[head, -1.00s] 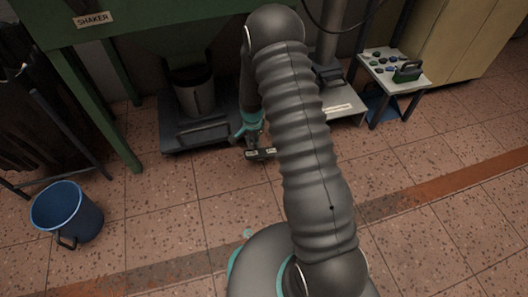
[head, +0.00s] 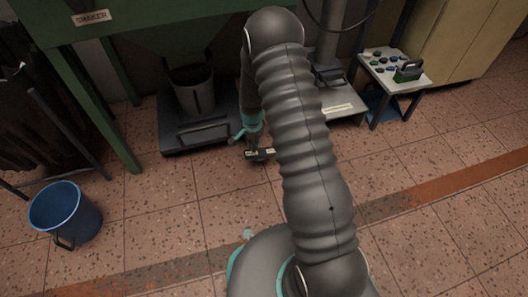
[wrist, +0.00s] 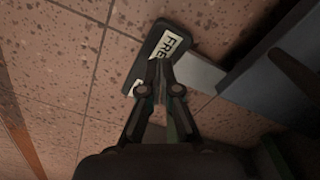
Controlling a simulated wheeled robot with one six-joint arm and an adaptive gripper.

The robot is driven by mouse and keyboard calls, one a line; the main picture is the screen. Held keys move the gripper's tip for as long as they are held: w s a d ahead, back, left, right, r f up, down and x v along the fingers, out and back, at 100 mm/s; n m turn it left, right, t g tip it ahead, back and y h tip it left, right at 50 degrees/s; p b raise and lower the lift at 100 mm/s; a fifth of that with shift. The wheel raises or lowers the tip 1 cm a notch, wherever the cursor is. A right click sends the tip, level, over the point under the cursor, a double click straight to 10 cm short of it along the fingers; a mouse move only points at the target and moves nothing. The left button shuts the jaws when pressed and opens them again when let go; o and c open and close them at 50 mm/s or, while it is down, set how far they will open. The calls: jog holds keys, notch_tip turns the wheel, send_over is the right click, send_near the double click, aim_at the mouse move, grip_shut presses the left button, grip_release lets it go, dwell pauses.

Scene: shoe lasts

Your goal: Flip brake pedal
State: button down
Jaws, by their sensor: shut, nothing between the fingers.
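The brake pedal (head: 260,155) is a small dark plate with pale labels, low at the front edge of the dark platform under the shaker. In the wrist view the pedal (wrist: 168,45) shows a white label reading "FRE", the rest hidden by the fingers. A grey bar (wrist: 200,72) joins it to the platform side. My gripper (wrist: 158,66) is shut and empty, its fingertips over the pedal's near edge; I cannot tell whether they touch it. In the head view my gripper (head: 252,138) is partly hidden beside my arm, just above the pedal.
The dark platform (head: 200,140) carries a grey bucket (head: 196,92) below the green shaker frame (head: 125,150). A blue bucket (head: 66,212) stands at left. A small white table (head: 398,78) with several small items stands at right. The tiled floor in front is clear.

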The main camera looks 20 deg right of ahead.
jog(key=shift+f+b, duration=0.55)
jog(key=shift+f, duration=1)
dwell(0.9)
jog(key=shift+r+p, duration=1.9)
jog(key=shift+r, duration=1.65)
